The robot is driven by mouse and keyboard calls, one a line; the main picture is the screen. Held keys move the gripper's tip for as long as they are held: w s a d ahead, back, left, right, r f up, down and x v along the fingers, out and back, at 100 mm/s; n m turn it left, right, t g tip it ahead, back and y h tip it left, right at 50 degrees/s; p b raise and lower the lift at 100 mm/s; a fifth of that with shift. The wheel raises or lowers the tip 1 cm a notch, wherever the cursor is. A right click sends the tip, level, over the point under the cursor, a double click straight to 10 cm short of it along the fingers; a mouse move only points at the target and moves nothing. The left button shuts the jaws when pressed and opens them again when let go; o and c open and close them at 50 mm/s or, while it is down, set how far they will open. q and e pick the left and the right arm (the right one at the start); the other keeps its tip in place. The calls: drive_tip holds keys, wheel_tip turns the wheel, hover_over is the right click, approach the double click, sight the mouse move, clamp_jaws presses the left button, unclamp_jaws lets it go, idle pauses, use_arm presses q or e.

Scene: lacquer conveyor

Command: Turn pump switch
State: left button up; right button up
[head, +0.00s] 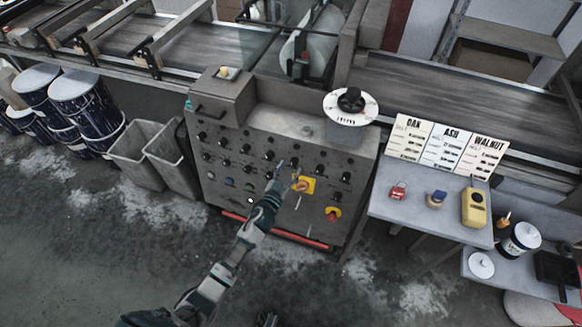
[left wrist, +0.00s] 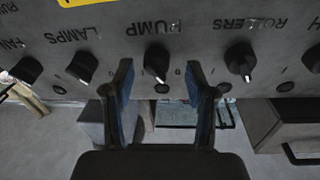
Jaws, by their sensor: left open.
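The pump switch (left wrist: 157,60) is a black knob with a white pointer, under an upside-down PUMP label in the left wrist view. Its pointer aims down and slightly right there. In the head view it appears to be the small dark knob (head: 293,162) just above the yellow-plated switch. My left gripper (left wrist: 163,75) is open, its fingers on either side of the knob's lower part with gaps visible; contact cannot be told. In the head view the left gripper (head: 281,175) is at the panel front. A dark piece at the bottom edge may be my right gripper (head: 267,320), mostly cut off.
The lamps knob (left wrist: 84,67) and rollers knob (left wrist: 240,62) flank the pump switch. A side table (head: 385,205) stands right; grey bins (head: 135,155) stand left.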

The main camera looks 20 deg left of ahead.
use_arm(q)
drive_tip(key=shift+w+d, duration=0.5)
drive_tip(key=shift+w, duration=0.35)
drive_tip(key=shift+a, duration=0.3)
clamp_jaws()
use_arm(e)
drive_tip(key=shift+d+r, duration=0.15)
drive_tip(key=shift+r, duration=0.25)
